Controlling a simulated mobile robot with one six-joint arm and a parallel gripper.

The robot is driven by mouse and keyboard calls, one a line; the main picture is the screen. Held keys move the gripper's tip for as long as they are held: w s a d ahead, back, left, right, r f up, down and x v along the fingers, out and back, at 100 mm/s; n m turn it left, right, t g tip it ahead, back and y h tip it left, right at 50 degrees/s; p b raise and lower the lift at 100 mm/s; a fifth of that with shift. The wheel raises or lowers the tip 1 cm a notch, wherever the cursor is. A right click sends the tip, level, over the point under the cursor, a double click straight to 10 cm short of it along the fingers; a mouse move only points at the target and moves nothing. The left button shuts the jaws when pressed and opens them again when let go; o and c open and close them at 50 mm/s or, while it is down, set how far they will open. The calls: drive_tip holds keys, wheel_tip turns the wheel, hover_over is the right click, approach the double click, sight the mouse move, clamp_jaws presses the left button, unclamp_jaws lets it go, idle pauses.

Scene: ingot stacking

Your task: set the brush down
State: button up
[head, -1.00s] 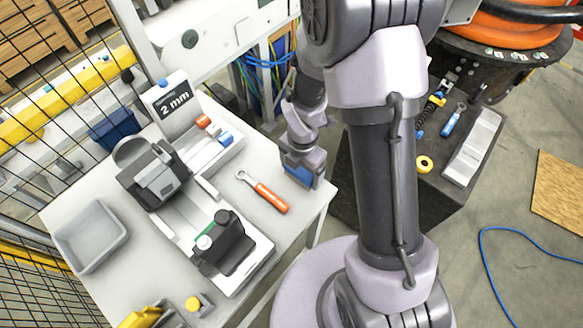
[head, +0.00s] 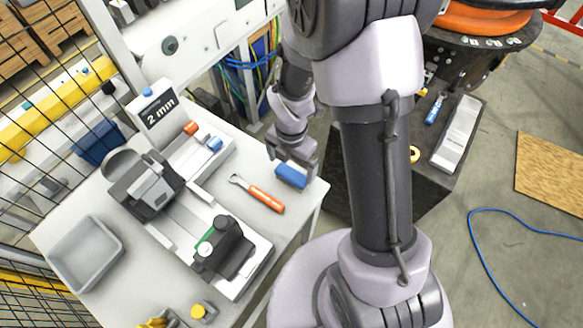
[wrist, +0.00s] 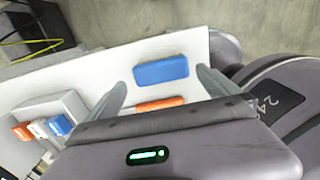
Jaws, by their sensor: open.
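The brush, seen as a blue block (head: 291,175), lies on the white table near its right corner. In the wrist view the blue block (wrist: 160,70) lies flat between my fingers, with a gap to each finger. My gripper (head: 291,160) is open and empty, just behind and above the brush in the head view. The wrist view shows its two fingers spread (wrist: 165,86). Any bristles under the block are hidden.
An orange-handled tool (head: 264,199) lies close to the brush. A black-and-grey fixture (head: 222,247), a grey tray (head: 86,255) and a "2 mm" sign (head: 160,110) stand further left. The table edge (head: 318,196) is close on the brush's right.

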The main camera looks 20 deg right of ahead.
wheel_tip(320, 180, up, 6)
drive_tip(key=p, duration=0.2)
wheel_tip(320, 180, up, 10)
drive_tip(key=m+t, duration=0.2)
drive_tip(key=m, duration=0.6)
hover_over(291, 173)
drive_tip(key=s, duration=0.1)
drive_tip(key=s+a+r+m+t+y, duration=0.1)
drive_tip(key=s+a+r+m+t, duration=0.1)
drive_tip(key=s+r+m, duration=0.4)
drive_tip(key=s+a+r+m+t+y, duration=0.1)
drive_tip(key=s+r+m, duration=0.5)
drive_tip(key=m, duration=0.9)
wheel_tip(291, 173, up, 2)
drive_tip(key=shift+a+r+m+t, duration=0.1)
drive_tip(key=shift+a+m+t, duration=0.2)
drive_tip(key=shift+a+t, duration=0.1)
